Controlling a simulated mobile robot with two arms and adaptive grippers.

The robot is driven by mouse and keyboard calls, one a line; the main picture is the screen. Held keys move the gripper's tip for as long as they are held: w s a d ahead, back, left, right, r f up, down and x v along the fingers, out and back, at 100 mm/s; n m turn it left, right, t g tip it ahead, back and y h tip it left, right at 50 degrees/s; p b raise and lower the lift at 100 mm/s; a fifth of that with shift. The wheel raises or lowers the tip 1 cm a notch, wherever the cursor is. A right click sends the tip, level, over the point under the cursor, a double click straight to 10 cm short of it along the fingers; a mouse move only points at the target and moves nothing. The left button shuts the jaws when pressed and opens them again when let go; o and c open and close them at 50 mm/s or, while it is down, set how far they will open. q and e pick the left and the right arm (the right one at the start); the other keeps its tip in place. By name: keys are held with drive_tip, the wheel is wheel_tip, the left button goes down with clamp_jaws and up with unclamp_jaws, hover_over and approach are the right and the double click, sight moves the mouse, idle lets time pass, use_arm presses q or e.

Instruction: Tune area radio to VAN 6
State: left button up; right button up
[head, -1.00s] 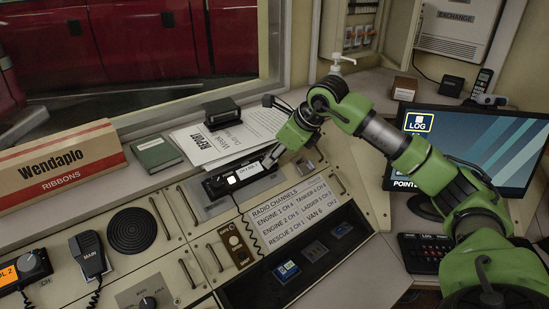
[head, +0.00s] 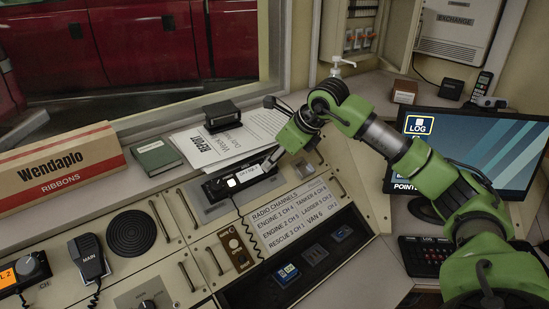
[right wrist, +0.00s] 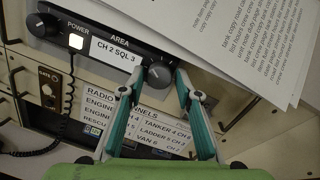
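The area radio (head: 214,187) is a dark unit on the console. In the right wrist view its label display (right wrist: 116,48) reads "CH 2 SQL 3", beside a lit white power button (right wrist: 76,41). It has a dark knob at its left (right wrist: 42,25) and another at its right (right wrist: 159,75). My right gripper (right wrist: 159,76) has its fingers on either side of the right knob, with narrow gaps seeming to show. The gripper's tips are hard to see in the head view. My left gripper is out of view.
Papers (head: 218,142) and a dark box (head: 222,115) lie behind the radio. A coiled cord (right wrist: 68,95) hangs beside the channel card. A monitor (head: 470,150) and keyboard (head: 425,255) are at the right. A handheld microphone (head: 89,258) is at the left.

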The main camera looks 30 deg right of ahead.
drive_tip(key=v, duration=1.2)
